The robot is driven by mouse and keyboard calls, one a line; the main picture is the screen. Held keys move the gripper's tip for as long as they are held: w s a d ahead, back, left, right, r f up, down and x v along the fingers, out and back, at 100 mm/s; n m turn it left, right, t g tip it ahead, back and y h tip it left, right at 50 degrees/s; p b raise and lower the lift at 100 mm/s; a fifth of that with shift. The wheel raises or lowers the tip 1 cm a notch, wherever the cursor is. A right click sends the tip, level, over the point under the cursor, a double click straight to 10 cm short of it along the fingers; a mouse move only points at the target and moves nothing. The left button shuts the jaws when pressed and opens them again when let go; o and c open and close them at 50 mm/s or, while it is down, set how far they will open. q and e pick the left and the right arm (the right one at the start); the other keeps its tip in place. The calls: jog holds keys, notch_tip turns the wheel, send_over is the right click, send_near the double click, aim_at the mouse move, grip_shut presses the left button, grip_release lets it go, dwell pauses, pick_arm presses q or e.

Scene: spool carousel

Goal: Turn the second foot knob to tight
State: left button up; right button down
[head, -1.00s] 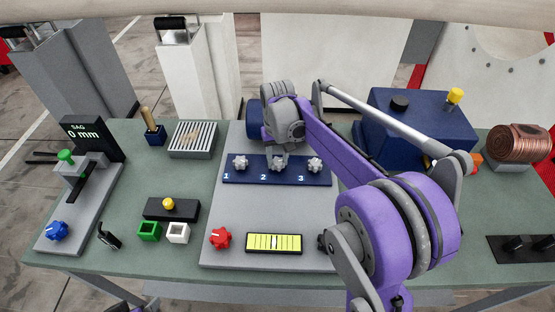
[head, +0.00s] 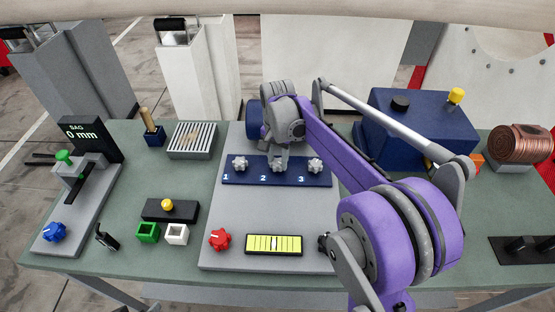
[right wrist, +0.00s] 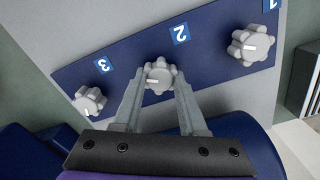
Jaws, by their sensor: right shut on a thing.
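The second foot knob (right wrist: 158,76) is a light grey lobed knob beside the label 2 on the blue strip (head: 250,180). It also shows in the head view (head: 277,166), partly hidden by my gripper. My right gripper (head: 279,158) is above the strip, its two fingers shut on either side of this knob, and it also shows in the right wrist view (right wrist: 158,88). The first knob (head: 240,164) and the third knob (head: 315,166) stand free on either side. A white mark shows on each knob in the right wrist view. My left gripper is not in view.
A red knob (head: 220,239) and a yellow-green level gauge (head: 273,244) are at the front of the grey plate. A gauge stand reading 0 mm (head: 95,140) is at the left.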

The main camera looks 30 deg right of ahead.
aim_at(278, 162)
dwell(0.4)
jog(key=shift+c, duration=2.2)
grip_release()
jog(key=shift+r, duration=0.1)
notch_tip(278, 162, up, 11)
jog(key=shift+p, duration=0.35)
jog(key=shift+f, duration=0.2)
